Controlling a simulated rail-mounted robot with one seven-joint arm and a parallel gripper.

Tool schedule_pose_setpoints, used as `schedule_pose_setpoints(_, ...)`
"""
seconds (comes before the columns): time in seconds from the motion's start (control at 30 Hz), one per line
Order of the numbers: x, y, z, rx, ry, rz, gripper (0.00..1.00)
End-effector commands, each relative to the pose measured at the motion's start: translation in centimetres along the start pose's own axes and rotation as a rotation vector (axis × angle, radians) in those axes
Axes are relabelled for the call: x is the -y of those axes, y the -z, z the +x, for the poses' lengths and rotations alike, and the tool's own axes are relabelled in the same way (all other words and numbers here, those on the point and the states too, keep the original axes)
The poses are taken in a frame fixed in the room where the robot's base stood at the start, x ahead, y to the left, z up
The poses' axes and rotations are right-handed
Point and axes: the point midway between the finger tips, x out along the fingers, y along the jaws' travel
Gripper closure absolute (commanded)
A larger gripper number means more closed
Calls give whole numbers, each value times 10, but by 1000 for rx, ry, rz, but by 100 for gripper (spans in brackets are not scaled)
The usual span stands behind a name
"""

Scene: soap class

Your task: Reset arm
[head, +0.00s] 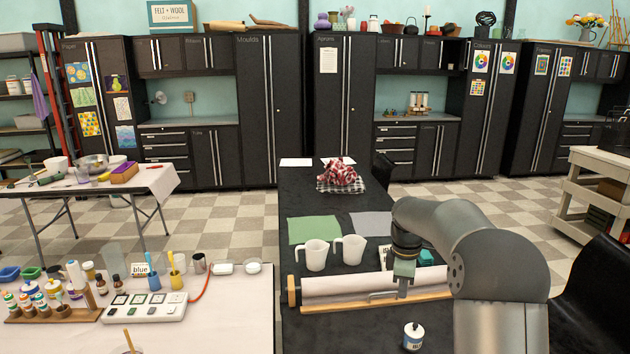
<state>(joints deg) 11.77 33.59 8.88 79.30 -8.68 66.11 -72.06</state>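My arm reaches in from the right, and its gripper (403,290) points down over the dark table (330,333). The gripper is in front of a roll of pale paper (340,284) on a wooden holder. Its fingers are small and seen from behind, so I cannot tell if they are open or shut, or if anything is between them. Two white pitchers (316,255) stand left of the gripper. A small bottle with a dark cap and blue-and-white label (413,337) stands in front of the roll. A teal object (426,257) is partly hidden behind the arm.
A green sheet (315,230) and a grey sheet (371,224) lie farther back, with a red-and-white cloth bundle (340,178) beyond. A pale table (230,325) at left holds bottles, cups and a white panel (145,307). A black chair (590,300) stands at right.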

Motion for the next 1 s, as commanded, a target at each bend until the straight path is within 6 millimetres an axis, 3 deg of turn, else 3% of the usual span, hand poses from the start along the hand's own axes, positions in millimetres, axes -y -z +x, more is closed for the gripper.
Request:
schedule_pose_setpoints(0.03, 28, 1, -19, 3, -9, 80, 100)
schedule_pose_setpoints(0.1, 66, 0, -36, 5, -17, 208, 100)
schedule_pose_setpoints(0.27, 157, -10, -59, -9, -31, 514, 100)
schedule_pose_setpoints(0.4, 241, -25, -59, -34, -30, 787, 100)
schedule_pose_setpoints(0.5, 294, -36, -50, -55, -21, 963, 100)
schedule_pose_setpoints(0.6, 334, -44, -39, -74, -8, 1103, 100)
schedule_pose_setpoints(0.7, 360, -50, -29, -85, 3, 1195, 100)
schedule_pose_setpoints(0.8, 371, -52, -24, -91, 10, 1240, 100)
schedule_pose_setpoints(1.0, 372, -52, -23, -91, 10, 1245, 100)
